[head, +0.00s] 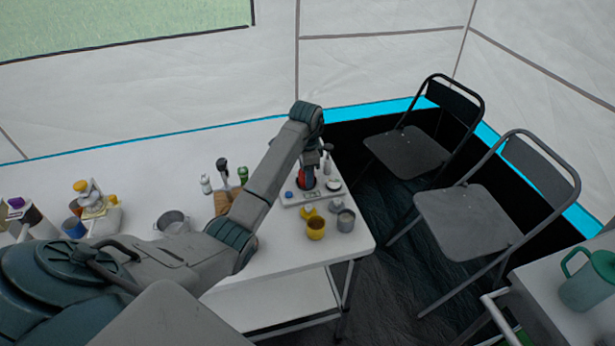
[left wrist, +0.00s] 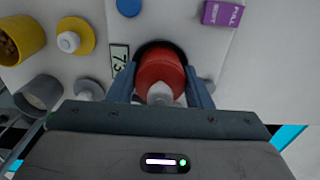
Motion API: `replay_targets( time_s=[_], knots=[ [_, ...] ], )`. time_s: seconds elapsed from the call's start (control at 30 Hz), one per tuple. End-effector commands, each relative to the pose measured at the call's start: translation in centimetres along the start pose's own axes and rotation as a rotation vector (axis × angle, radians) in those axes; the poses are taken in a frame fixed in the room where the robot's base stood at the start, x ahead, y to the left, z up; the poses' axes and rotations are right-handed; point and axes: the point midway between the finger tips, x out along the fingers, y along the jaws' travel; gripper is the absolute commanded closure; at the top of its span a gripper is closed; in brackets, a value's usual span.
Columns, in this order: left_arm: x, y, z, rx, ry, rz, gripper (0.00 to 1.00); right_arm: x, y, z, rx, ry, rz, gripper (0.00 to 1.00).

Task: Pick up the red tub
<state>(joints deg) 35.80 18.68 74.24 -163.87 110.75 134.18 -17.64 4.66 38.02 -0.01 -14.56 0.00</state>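The red tub (left wrist: 160,70) shows in the left wrist view, over a dark round area on a pale board. In the head view it is a small patch of red (head: 307,178), mostly hidden by my left arm. My left gripper (left wrist: 161,80) points down at it, with one finger on each side of the tub. No clear gap shows between the fingers and the tub, but I cannot tell whether they press on it. The tub does not look clearly lifted. In the head view my left gripper (head: 318,168) is over the white board (head: 312,197). My right gripper is not in view.
Yellow cup (head: 316,228) and grey cup (head: 346,220) stand close by at the table's right end. A blue item (left wrist: 128,7) and a purple box (left wrist: 222,13) are near the tub. A grey pot (head: 172,223) stands left. Folding chairs (head: 408,150) stand beyond the table.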

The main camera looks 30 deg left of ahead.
Motion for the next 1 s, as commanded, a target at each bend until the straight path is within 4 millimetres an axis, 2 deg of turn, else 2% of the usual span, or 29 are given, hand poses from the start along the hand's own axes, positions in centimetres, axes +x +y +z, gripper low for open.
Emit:
replay_targets(
  time_s=[0.17, 0.33, 1.0],
  knots=[
    [0.0, 0.0, 0.0, 0.0, 0.0, 0.0, 0.7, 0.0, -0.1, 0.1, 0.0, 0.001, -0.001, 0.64],
    [-0.8, 0.0, 0.0, 0.0, 0.001, -0.001, 0.7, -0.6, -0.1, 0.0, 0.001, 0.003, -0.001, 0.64],
    [-7.5, 0.0, 0.0, 0.0, 0.001, -0.001, 0.71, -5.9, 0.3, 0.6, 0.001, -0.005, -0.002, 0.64]
  ],
)
